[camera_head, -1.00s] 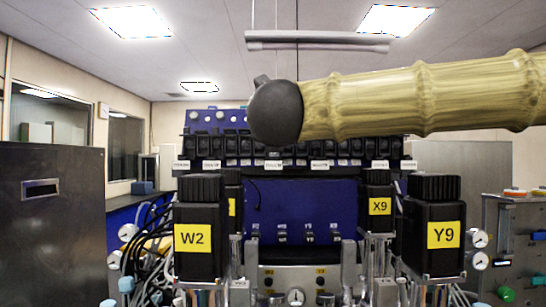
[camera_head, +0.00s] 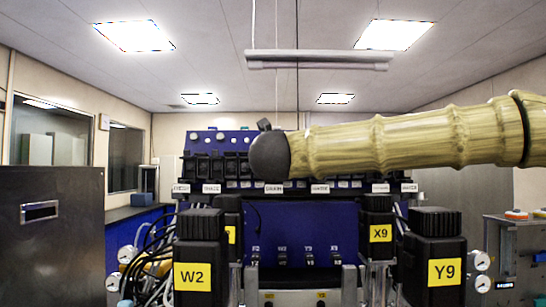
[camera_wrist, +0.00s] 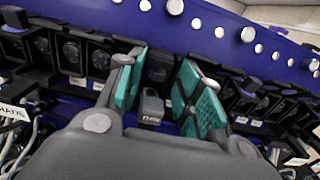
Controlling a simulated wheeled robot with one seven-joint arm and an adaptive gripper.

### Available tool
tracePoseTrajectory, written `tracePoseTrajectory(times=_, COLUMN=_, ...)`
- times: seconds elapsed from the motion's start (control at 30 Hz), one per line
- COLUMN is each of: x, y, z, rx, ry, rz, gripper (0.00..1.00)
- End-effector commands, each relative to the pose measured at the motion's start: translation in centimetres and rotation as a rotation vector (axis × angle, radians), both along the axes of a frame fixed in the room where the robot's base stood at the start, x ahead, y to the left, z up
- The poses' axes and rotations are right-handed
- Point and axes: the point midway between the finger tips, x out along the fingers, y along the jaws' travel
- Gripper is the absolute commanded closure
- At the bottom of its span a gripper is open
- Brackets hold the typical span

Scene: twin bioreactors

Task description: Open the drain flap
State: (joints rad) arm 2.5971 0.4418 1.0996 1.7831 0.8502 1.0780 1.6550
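In the wrist view my gripper (camera_wrist: 163,66) is open. Its two teal-padded fingers stand apart on either side of one black flap unit (camera_wrist: 160,70) in a row of similar ones. A grey block (camera_wrist: 151,106) with a small, hard-to-read label sits low between the fingers. I cannot tell whether the pads touch anything. In the head view the row of black flaps (camera_head: 219,165) runs along the blue panel. A white label (camera_head: 274,188) that seems to read "DRAIN" sits below my arm's dark round end, which hides the flap above it and my gripper.
Black-capped units W2 (camera_head: 193,277), X9 (camera_head: 381,233) and Y9 (camera_head: 443,272) stand in front of the panel. A dark cabinet (camera_head: 51,240) is at the left. Hoses and gauges crowd the lower left. Neighbouring flaps sit close beside my fingers.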

Motion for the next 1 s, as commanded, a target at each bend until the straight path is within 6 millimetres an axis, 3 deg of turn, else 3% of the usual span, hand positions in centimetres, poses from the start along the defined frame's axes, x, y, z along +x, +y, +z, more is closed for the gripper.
tracePoseTrajectory(times=0.37, x=0.54, y=0.05, z=-0.02, rx=0.0, ry=0.0, rz=0.001, gripper=0.64)
tracePoseTrajectory(times=0.6, x=0.53, y=0.05, z=-0.02, rx=0.0, ry=0.0, rz=0.001, gripper=1.0)
tracePoseTrajectory(times=1.0, x=0.49, y=0.03, z=0.46, rx=0.002, ry=0.036, rz=0.001, gripper=1.0)
